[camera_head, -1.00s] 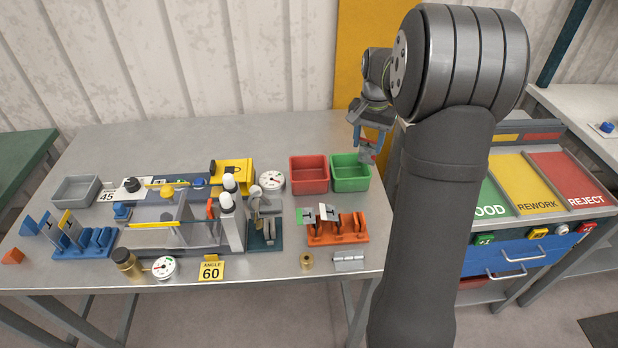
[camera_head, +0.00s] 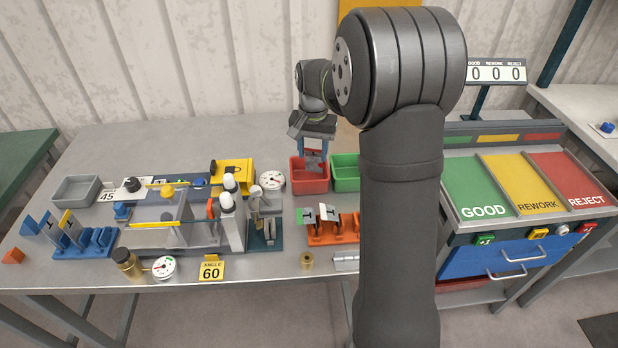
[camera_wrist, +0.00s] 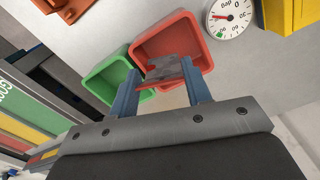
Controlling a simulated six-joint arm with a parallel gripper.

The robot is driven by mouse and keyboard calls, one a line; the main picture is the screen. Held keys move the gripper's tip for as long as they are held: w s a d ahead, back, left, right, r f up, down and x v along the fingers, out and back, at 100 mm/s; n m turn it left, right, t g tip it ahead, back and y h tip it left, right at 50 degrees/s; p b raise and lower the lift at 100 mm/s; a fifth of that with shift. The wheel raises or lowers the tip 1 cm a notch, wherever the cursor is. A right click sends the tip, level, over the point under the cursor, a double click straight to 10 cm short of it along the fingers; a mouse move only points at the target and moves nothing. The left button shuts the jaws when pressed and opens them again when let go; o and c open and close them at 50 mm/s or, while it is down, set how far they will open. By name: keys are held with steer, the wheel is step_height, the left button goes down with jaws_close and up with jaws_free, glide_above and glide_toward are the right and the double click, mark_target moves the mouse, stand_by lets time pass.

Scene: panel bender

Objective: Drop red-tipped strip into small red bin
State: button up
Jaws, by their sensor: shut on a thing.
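My gripper (camera_head: 313,152) is shut on the red-tipped strip (camera_head: 314,161) and holds it over the small red bin (camera_head: 308,187) in the head view. In the wrist view, the grey strip (camera_wrist: 164,68) lies between the blue fingers of my gripper (camera_wrist: 160,84), with a reddish edge showing. There it overlaps the near side of the red bin (camera_wrist: 160,44). Its exact height above the bin is hard to tell. The bin floor is partly hidden by the strip and gripper.
A green bin (camera_head: 345,185) stands directly right of the red bin. A round dial gauge (camera_head: 272,180) is to its left. An orange rack (camera_head: 325,236) with upright strips stands in front. My arm covers the right end of the table.

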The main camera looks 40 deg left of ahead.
steer(key=shift+f, duration=0.7)
steer(key=o, duration=1.3)
step_height(320, 180, up, 18)
steer(key=shift+f, duration=0.25)
steer(key=shift+f, duration=0.1)
step_height(320, 180, down, 17)
steer(key=shift+f, duration=0.1)
steer(key=shift+r, duration=0.7)
